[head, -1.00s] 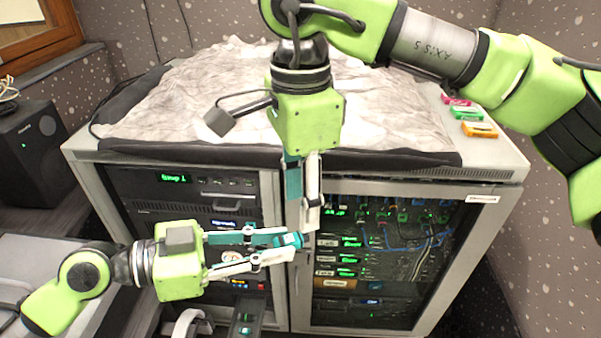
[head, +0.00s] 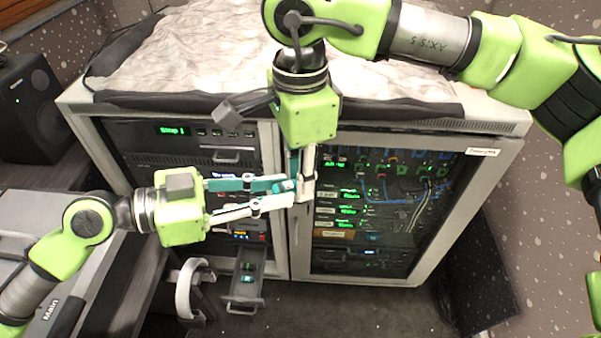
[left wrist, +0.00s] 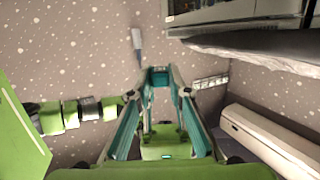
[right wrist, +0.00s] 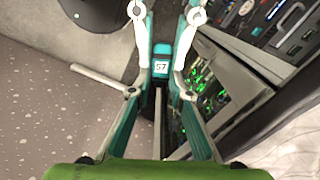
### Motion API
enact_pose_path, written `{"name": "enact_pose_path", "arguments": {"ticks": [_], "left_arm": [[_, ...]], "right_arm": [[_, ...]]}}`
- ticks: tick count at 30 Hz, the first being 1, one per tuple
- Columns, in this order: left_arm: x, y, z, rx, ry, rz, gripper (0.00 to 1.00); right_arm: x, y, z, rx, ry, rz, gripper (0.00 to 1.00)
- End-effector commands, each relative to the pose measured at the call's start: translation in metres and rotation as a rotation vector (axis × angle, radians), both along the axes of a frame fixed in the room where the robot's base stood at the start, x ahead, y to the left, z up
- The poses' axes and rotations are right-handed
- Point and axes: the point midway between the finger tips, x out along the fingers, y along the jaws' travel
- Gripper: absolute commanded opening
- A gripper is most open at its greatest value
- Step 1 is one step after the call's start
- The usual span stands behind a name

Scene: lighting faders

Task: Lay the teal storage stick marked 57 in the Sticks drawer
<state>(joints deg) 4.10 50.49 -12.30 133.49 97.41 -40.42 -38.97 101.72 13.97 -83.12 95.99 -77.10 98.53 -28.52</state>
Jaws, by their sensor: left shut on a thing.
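The teal storage stick (head: 285,186) is between the fingertips of my left gripper (head: 288,192), in front of the rack. Its white 57 label shows in the right wrist view (right wrist: 160,66), and its teal end shows in the left wrist view (left wrist: 158,76). My right gripper (head: 303,197) points down from above, its fingertips right at the stick; whether they grip it is unclear. A small dark drawer (head: 242,300) is pulled out low at the rack's left side, with small teal-lit items inside. Its label is not readable.
The rack's mesh door (head: 390,215) stands to the right of my grippers. White headphones (head: 185,290) are just left of the drawer. A black speaker (head: 28,120) stands at the far left. Dark floor (head: 350,305) is clear in front of the rack.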

Motion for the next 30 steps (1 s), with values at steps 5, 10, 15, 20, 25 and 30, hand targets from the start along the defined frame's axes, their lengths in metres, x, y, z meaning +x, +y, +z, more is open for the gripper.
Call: {"name": "enact_pose_path", "arguments": {"ticks": [5,10,15,20,25,30], "left_arm": [[-0.002,-0.001,0.0,-0.001,0.002,-0.006,0.38],[-0.002,-0.001,0.0,-0.001,0.002,-0.005,0.38],[-0.002,0.0,0.0,0.0,0.002,-0.004,0.38],[-0.004,0.008,0.0,0.001,0.005,-0.001,0.38],[-0.014,0.029,0.004,0.003,0.007,-0.003,0.38],[-0.022,0.052,0.008,0.0,0.007,-0.002,0.38]], "right_arm": [[0.002,0.0,0.001,0.001,-0.004,-0.002,0.0],[0.001,0.0,0.001,0.001,-0.004,-0.002,0.0],[0.001,0.0,0.0,0.001,-0.003,-0.001,0.0],[0.001,0.0,0.0,0.001,-0.003,-0.001,0.0],[0.001,0.0,0.0,0.001,-0.003,-0.001,0.0],[0.001,0.0,0.0,0.001,-0.003,-0.001,0.0]]}}
